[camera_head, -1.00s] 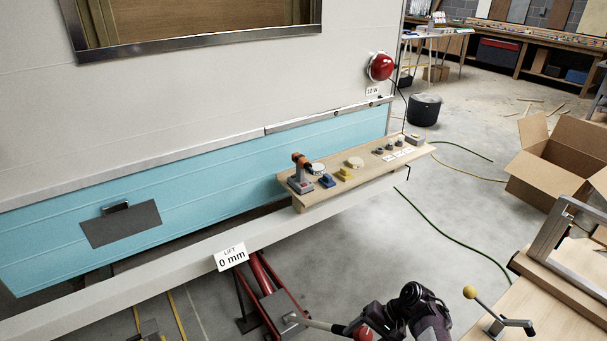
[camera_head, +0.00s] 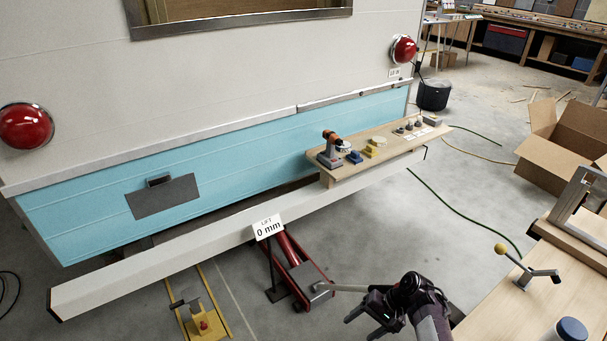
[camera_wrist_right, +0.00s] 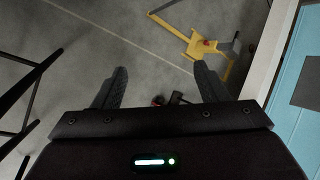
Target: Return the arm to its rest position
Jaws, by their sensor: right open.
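My right arm comes in at the bottom of the head view. Its dark gripper (camera_head: 364,324) has its fingers apart and pointing left and down. It is close to the end of the red floor jack's (camera_head: 303,281) pale handle (camera_head: 346,288); I cannot tell in this view whether they touch. In the right wrist view the two black fingers (camera_wrist_right: 160,78) stand wide apart with nothing held between them. My left gripper is in neither view.
A white beam (camera_head: 200,243) with a "LIFT 0 mm" sign (camera_head: 268,228) runs along the camper's blue side. A plank with tools (camera_head: 395,138) lies at its right. A yellow floor frame (camera_head: 205,318) stands lower left. A wooden bench (camera_head: 500,310) is at right.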

